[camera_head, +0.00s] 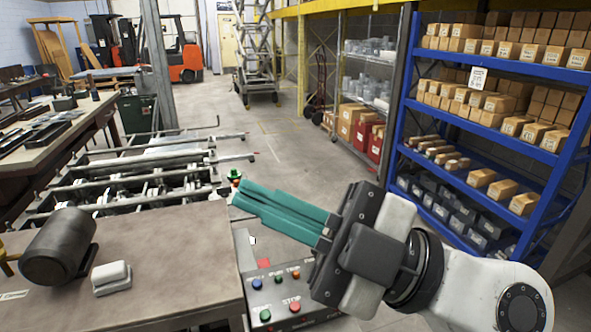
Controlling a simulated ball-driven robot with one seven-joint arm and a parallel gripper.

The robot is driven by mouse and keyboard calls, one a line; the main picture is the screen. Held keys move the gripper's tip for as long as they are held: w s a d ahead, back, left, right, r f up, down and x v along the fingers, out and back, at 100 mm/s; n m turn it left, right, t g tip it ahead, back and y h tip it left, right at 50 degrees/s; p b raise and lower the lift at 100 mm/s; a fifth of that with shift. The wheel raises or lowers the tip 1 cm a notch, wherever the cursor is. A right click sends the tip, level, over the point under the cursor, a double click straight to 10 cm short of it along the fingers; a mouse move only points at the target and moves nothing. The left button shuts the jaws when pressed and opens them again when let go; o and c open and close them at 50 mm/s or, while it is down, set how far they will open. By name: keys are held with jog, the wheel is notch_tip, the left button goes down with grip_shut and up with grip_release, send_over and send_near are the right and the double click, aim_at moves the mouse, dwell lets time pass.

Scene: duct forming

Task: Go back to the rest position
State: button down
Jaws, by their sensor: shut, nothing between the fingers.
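My gripper (238,200) shows in the head view, with teal fingers pointing left from a dark grey body. The fingers lie together with nothing between them. It hangs in the air in front of the control panel (262,285), which carries several coloured buttons and a red stop button (295,307). The gripper body and wrist hide the panel's right part. My white and grey arm reaches in from the lower right.
A workbench (170,270) at lower left holds a dark cylinder (62,247) and a small white block (111,277). A roller machine (140,180) stands behind it. A blue shelf (490,130) with boxes is at right. The floor aisle (300,150) is clear.

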jog(key=w+d+r+m+t, duration=0.45)
jog(key=d+m+t, duration=0.35)
jog(key=t, duration=0.3)
jog(key=w+d+f+m+t+h, duration=0.2)
jog(key=w+d+m+t+h, duration=0.2)
jog(key=d+m+t+h, duration=0.85)
jog(key=w+d+f+m+g+h, duration=0.1)
jog(key=d+f+m+g+h, duration=0.35)
jog(key=f+h, duration=0.4)
jog(key=w+d+f+m+g+h, duration=0.1)
jog(key=d+f+m+g+h, duration=0.4)
jog(key=f, duration=0.6)
jog(key=s+f+g+y, duration=0.1)
jog(key=s+f+g, duration=0.35)
jog(key=f, duration=0.65)
jog(key=s+f+g, duration=0.4)
jog(key=f+g, duration=0.1)
jog(key=f, duration=0.5)
jog(key=s+f+n+g+y+b, duration=0.1)
jog(key=s+f+g, duration=0.3)
jog(key=s+f, duration=0.3)
jog(key=s+f+n+g+y+b, duration=0.1)
jog(key=s+f+g, duration=0.3)
jog(key=s+f, duration=0.4)
jog(key=s+n+y, duration=0.1)
jog(key=s, duration=0.4)
jog(key=shift+s+a+f, duration=0.15)
jog(key=shift+s+a, duration=0.05)
jog(key=shift+a, duration=0.15)
jog(key=shift+g, duration=0.25)
